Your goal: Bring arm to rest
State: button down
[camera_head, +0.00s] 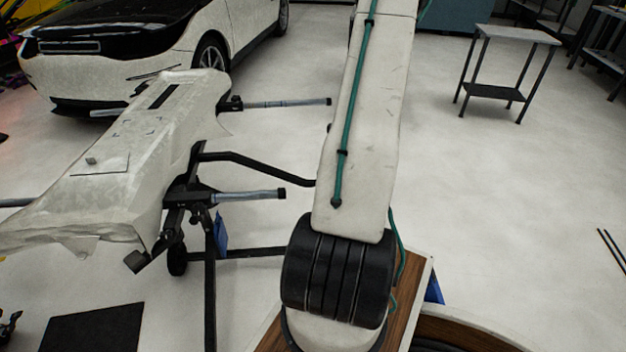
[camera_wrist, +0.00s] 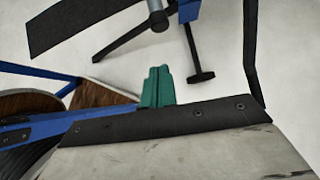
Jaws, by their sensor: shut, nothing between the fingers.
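My arm rises from its black ribbed joint (camera_head: 338,268) at the bottom of the head view. Its pale upper link (camera_head: 368,120), with a green cable along it, runs up and out of the top edge. My gripper is outside the head view. In the wrist view, the green fingers of my gripper (camera_wrist: 157,74) are together, with nothing visible between them. They point toward the floor and the legs of a stand. A dark bolted plate and a worn pale surface fill the bottom of that view and hide what is behind them.
A wrap-covered car panel (camera_head: 110,150) lies on a black stand (camera_head: 210,270) to the left. A white car (camera_head: 150,50) is behind it. A black mat (camera_head: 95,328) lies at lower left. A small table (camera_head: 510,60) stands upper right. The floor at right is mostly clear.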

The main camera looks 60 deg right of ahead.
jog(key=shift+s+d+r, duration=0.25)
jog(key=shift+s+r, duration=0.1)
jog(key=shift+r, duration=0.1)
jog(key=w+a+r+n+g, duration=0.1)
jog(key=a+r+n+g, duration=0.3)
jog(key=a+r+n, duration=0.7)
jog(key=w+a+r+n+g, duration=0.1)
jog(key=a+r+n+g, duration=0.3)
jog(key=a+r+n, duration=0.7)
jog(key=s+a+r+n+t+h, duration=0.1)
jog(key=s+a+r+n+h, duration=0.1)
jog(key=a, duration=0.8)
jog(key=s+a+r+n+t+h, duration=0.1)
jog(key=a+r+n, duration=0.4)
jog(key=a, duration=0.5)
notch_tip(320, 180, up, 2)
jog(key=s+h, duration=0.1)
jog(key=s, duration=0.1)
jog(key=shift+s+a+n+h, duration=0.2)
jog(key=shift+s+n+h, duration=0.1)
jog(key=shift+s, duration=0.1)
